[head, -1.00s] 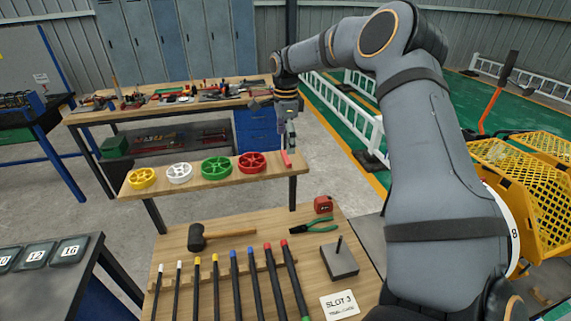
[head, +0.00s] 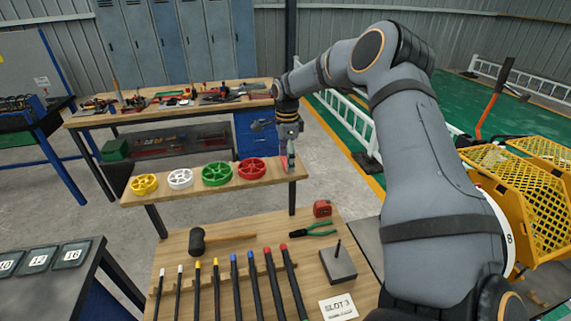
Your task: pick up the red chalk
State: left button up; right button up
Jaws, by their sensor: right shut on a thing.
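The red chalk (head: 284,161) lies at the right end of the narrow wooden shelf, small and mostly hidden by my right gripper. My right gripper (head: 291,164) points down at that end of the shelf and is shut on the red chalk. It is too small to tell whether the chalk touches the shelf. My left gripper is not in view.
Yellow, white, green and red wheels (head: 251,169) stand on the shelf left of the gripper. The nearer bench holds a mallet (head: 198,241), pliers (head: 308,230), a tape measure (head: 322,208) and several colour-tipped bars. A tool-covered workbench (head: 160,107) stands behind.

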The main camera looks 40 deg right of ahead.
jog(key=r+b, duration=0.2)
jog(key=shift+w+d+b, duration=0.1)
jog(key=shift+w+b, duration=0.05)
jog(key=shift+b, duration=0.15)
jog(key=s+a+r+b, duration=0.5)
jog(key=s+a+r, duration=0.2)
jog(key=s+r, duration=0.4)
jog(key=shift+s, duration=0.75)
